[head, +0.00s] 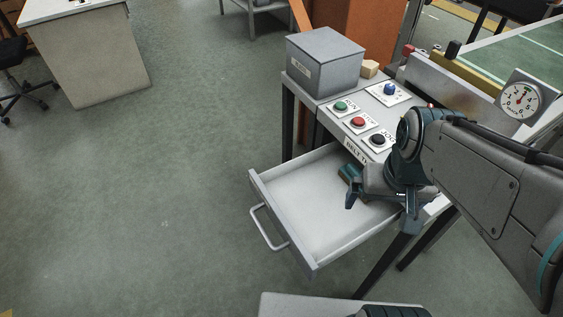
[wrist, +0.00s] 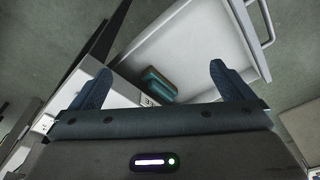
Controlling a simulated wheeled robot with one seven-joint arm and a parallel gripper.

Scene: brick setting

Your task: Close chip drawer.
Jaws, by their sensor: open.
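The chip drawer (head: 315,211) is a light grey tray pulled out from under a small control table. Its front panel (head: 283,222) carries a curved bar handle (head: 267,229) on the outside, facing the lower left. In the wrist view the drawer (wrist: 205,48) lies ahead, with its handle (wrist: 266,24) at the upper right. My gripper (head: 378,205) is open and empty over the drawer's right inner part, apart from the handle. Its two fingers (wrist: 158,84) are spread in the wrist view. A teal-and-brown block (wrist: 159,84) lies in the drawer, partly hidden by my gripper in the head view.
The table top holds a grey lidded box (head: 325,62), a small wooden block (head: 369,69) and green (head: 342,107), red (head: 358,123), black (head: 377,139) and blue (head: 390,89) buttons. A dial gauge (head: 522,101) stands at right. The floor left of the drawer is clear.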

